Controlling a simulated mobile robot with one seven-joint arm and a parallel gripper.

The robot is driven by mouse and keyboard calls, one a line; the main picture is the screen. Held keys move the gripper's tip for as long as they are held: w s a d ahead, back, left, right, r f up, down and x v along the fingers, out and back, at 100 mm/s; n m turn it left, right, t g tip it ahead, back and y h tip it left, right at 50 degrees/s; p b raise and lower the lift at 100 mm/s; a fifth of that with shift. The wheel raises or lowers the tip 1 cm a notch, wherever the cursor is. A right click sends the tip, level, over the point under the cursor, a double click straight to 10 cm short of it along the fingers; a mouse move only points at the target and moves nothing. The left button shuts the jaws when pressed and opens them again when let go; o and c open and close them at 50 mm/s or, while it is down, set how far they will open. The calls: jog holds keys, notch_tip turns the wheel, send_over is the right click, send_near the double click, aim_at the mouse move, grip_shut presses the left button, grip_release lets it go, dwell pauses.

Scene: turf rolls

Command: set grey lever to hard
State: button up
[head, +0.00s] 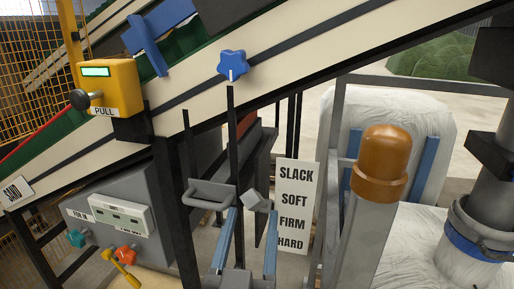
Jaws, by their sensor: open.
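The grey lever (254,199) shows a small, tilted, block-shaped grey end just left of the white label board. The board (292,249) reads SLACK, SOFT, FIRM and HARD from top to bottom. In the picture the lever's end is about level with SOFT, beside the board and well above HARD. I cannot make out the lever's pivot among the bars below it.
A grey loop handle (211,194) stands left of the lever. A grey post with a brown cap (380,165) rises right of the board. A yellow PULL box (108,86) and a blue star knob (231,64) sit on the sloping conveyor. White-wrapped bales (400,118) stand behind.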

aim_at(256, 195)
jog(key=p, duration=0.3)
jog(key=s+g+p, duration=0.1)
jog(key=p, duration=0.3)
jog(key=shift+s+a+r+n+g, duration=0.15)
jog(key=shift+a+r+n+g, duration=0.15)
jog(key=shift+n, duration=0.1)
jog(key=shift+n+g, duration=0.3)
jog(key=shift+g, duration=0.1)
jog(key=w+p, duration=0.2)
jog(key=w, duration=0.1)
jog(key=w+d+p, duration=0.1)
jog(key=w+p, duration=0.1)
jog(key=w, duration=0.1)
jog(key=w+f+p, duration=0.1)
jog(key=w+p, duration=0.1)
jog(key=w, duration=0.1)
jog(key=shift+w+d+f+p, duration=0.1)
jog(key=shift+w+d+p, duration=0.05)
jog(key=shift+w+p, duration=0.25)
jog(key=shift+w+d+f, duration=0.1)
jog(key=shift+w+f, duration=0.05)
jog(key=shift+w, duration=0.7)
jog(key=shift+c, duration=0.3)
grip_shut()
